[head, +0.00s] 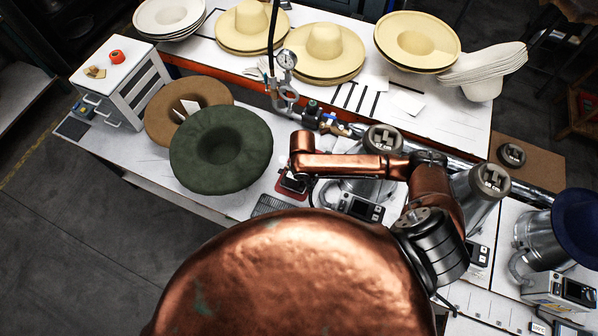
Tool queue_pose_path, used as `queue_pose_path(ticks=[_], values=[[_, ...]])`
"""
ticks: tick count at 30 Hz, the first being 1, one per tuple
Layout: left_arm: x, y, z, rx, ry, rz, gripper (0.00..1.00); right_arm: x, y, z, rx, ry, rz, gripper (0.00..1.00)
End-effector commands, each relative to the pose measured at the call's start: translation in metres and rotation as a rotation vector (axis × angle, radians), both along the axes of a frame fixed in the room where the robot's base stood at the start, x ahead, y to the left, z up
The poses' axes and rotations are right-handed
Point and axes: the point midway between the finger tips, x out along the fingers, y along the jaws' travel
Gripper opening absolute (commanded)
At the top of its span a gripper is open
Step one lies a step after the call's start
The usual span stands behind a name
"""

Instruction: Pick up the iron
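My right arm comes in from the lower right and bends left over the white workbench. Its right gripper (294,178) is at the end of the copper forearm, small and seen from above. A small dark red and black object (292,187), which may be the iron, shows directly below it. I cannot tell whether the fingers touch it or how far they are apart. A dark ribbed plate (270,205) lies just left of and below that object. My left gripper is not in view.
A dark green hat (221,150) and a brown hat (165,112) lie left of the gripper. A pressure gauge (286,60) hangs on a hose above. Steel pots (481,190) and control boxes stand right. My copper body hides the lower middle.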

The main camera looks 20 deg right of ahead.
Motion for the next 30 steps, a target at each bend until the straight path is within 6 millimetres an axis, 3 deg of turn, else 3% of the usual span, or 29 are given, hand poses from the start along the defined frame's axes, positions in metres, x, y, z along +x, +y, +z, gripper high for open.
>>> queue_pose_path(ticks=[1,3,8,10,17,30], values=[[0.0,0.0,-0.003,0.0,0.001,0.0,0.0,0.019,-0.004,0.007,0.004,-0.005,0.096,0.4],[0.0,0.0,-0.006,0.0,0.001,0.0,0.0,0.039,-0.007,0.016,0.015,-0.003,0.239,0.4],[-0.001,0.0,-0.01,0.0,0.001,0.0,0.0,0.076,-0.011,0.038,0.037,-0.005,0.507,0.4],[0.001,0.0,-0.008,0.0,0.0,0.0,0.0,0.082,-0.017,0.037,0.045,0.003,0.578,0.4],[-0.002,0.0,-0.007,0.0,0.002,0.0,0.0,0.093,-0.024,0.034,0.062,0.009,0.689,0.4],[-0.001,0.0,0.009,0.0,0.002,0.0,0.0,0.096,-0.025,-0.017,0.062,0.012,0.691,0.4]])
